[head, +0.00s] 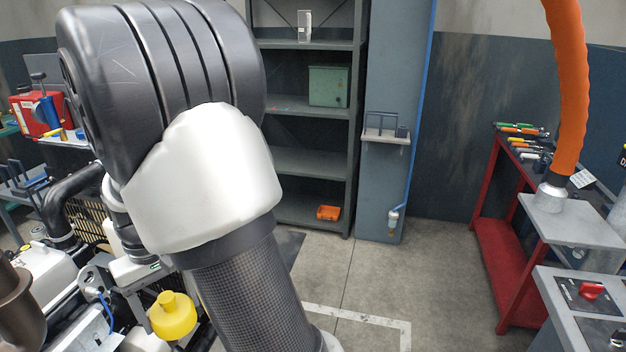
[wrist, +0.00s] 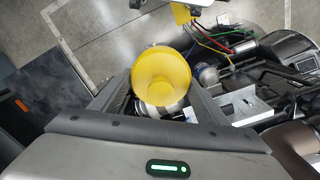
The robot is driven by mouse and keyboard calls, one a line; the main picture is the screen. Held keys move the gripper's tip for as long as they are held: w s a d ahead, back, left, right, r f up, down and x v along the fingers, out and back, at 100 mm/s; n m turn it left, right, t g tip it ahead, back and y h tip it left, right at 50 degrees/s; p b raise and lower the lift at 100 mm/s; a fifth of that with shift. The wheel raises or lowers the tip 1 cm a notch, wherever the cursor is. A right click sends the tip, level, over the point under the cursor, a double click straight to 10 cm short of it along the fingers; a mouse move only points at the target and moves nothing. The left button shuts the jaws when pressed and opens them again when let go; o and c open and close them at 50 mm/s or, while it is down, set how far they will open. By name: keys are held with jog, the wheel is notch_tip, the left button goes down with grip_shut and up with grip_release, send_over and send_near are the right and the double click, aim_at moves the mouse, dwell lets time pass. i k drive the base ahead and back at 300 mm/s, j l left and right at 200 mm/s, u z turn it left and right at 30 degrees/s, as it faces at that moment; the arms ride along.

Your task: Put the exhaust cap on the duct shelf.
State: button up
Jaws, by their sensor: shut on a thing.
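The yellow exhaust cap (head: 173,318) shows at the lower left of the head view, with a small knob on top. In the wrist view the yellow cap (wrist: 160,78) sits between the two fingers of my gripper (wrist: 162,92), which is shut on it. The cap is above the engine parts; whether it touches them I cannot tell. A grey shelf (head: 545,215) under the end of the orange duct hose, at the right of the head view, appears to be the duct shelf. It is far from my gripper.
The orange hose (head: 568,90) hangs over the grey shelf. A red bench (head: 500,270) with tools stands behind it. A small ledge (head: 386,137) is on the blue-grey column. Engine parts (head: 60,275) crowd the lower left. The middle floor is clear.

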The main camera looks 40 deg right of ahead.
aim_at(567, 230)
jog(key=u, duration=2.9)
jog(key=k+l+u, duration=0.1)
jog(key=k+u, duration=0.55)
jog(key=k, duration=1.75)
jog(key=k+j+u, duration=0.1)
jog(key=k+u, duration=0.15)
jog(key=k, duration=0.55)
jog(key=u, duration=1.55)
